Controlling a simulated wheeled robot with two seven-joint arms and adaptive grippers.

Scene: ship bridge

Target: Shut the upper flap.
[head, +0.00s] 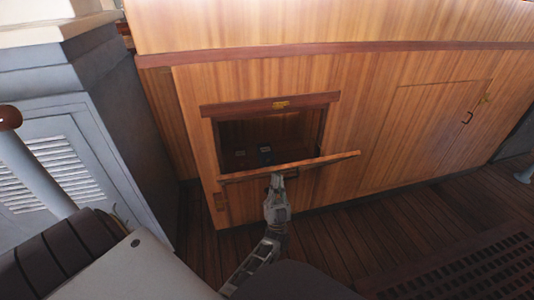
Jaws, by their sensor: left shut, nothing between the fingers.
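The upper flap (325,160) is a wooden panel in the front of a wood-panelled cabinet. It is hinged along its lower edge and stands open, tipped outward, seen nearly edge-on. The dark opening (265,133) behind it shows a few small items inside. My left gripper (276,181) is shut and empty. It is just below the flap, at its underside near the middle; I cannot tell whether it touches. My right gripper is not in view.
A grey louvred cabinet (70,150) stands at the left. A dark chair (60,262) fills the lower left. The plank floor (350,225) is clear at right, with a grating (470,270).

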